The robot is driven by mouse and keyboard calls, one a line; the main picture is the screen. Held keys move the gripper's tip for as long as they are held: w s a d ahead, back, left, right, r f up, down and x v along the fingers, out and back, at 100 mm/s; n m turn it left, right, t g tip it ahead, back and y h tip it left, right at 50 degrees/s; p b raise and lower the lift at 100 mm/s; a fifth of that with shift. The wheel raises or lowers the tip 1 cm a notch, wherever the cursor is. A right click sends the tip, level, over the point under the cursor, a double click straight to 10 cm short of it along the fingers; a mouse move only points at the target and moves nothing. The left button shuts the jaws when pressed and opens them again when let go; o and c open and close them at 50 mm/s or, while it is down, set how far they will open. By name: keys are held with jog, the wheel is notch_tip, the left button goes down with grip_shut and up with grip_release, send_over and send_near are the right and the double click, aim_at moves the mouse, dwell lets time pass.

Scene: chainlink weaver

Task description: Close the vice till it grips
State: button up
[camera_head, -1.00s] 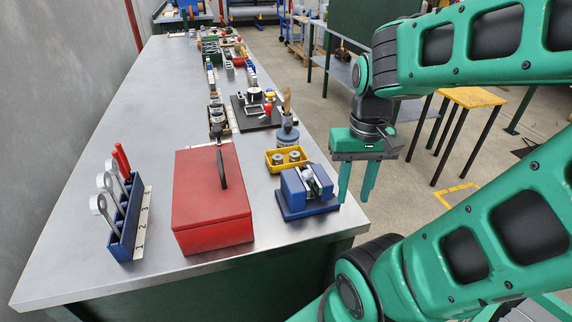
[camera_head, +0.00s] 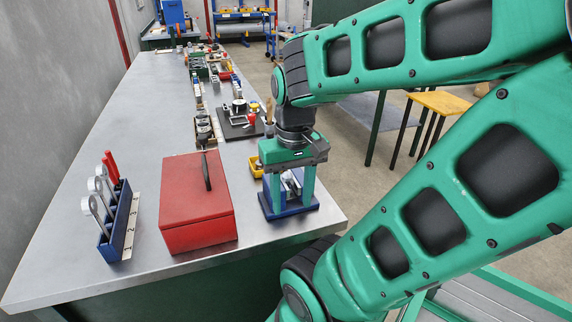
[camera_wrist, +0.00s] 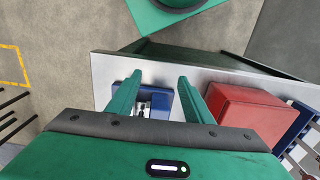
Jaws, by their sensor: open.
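The blue vice (camera_head: 299,208) stands near the right front corner of the bench, on a blue base, and its metal jaws are partly hidden behind my gripper. My gripper (camera_head: 292,204) is open, pointing down, with its two green fingers in front of or over the vice in the head view. In the wrist view the vice (camera_wrist: 157,101) shows between and below the two open fingers of my gripper (camera_wrist: 160,80). I cannot tell whether the fingers touch it. The vice's handle is not clearly visible.
A red box (camera_head: 199,221) stands just left of the vice. A blue rack (camera_head: 121,222) with ring-ended tools is farther left. A yellow bin (camera_head: 256,166) and a black plate (camera_head: 238,126) with a fixture lie behind. The bench's left side is clear.

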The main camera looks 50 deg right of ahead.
jog(key=shift+n, duration=0.7)
jog(key=w+d+r, duration=0.1)
jog(key=w, duration=0.1)
jog(key=w+d+r, duration=0.1)
jog(key=w+d, duration=0.1)
jog(key=w+d+r, duration=0.1)
jog(key=w, duration=0.1)
jog(key=shift+d+r, duration=0.15)
jog(key=shift+d, duration=0.25)
jog(key=w+d+r+n, duration=0.25)
jog(key=w+d, duration=0.45)
jog(key=d, duration=0.4)
notch_tip(320, 180, down, 11)
jog(key=shift+a+f, duration=0.1)
jog(key=shift+c, duration=0.5)
jog(key=c, duration=1)
jog(key=shift+o, duration=0.2)
jog(key=shift+d, duration=0.2)
jog(key=shift+a, duration=0.15)
